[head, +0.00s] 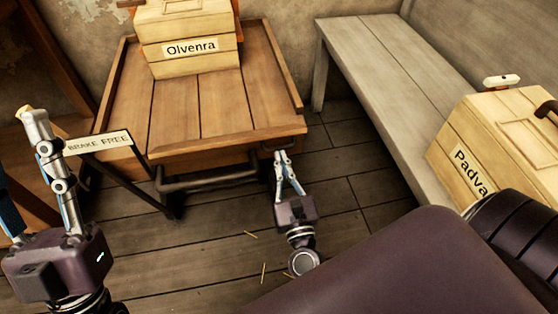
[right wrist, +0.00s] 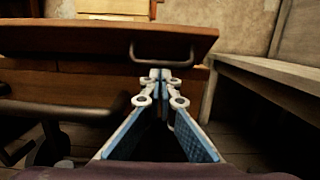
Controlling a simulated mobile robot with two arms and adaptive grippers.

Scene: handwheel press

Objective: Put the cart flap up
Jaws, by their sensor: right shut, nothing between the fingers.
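The wooden cart (head: 200,105) stands ahead with a raised board, which I take as the flap (head: 235,140), along its near edge. In the right wrist view the flap (right wrist: 75,38) spans the top, with a dark metal loop handle (right wrist: 162,58) on its near face. I cannot tell the flap's exact tilt. My right gripper (head: 280,156) is shut and empty below the flap's right part. In the right wrist view its fingertips (right wrist: 160,75) are just below the handle; contact is unclear. My left gripper (head: 27,112) is upright at the left; its finger gap is hidden.
A crate marked Olvenra (head: 190,50) sits on the cart's deck. A sign reading BRAKE FREE (head: 98,143) is at the cart's left. A grey bench (head: 375,75) stands right, with a crate marked Padva (head: 470,165) at its near end. Floor (head: 345,190) shows between cart and bench.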

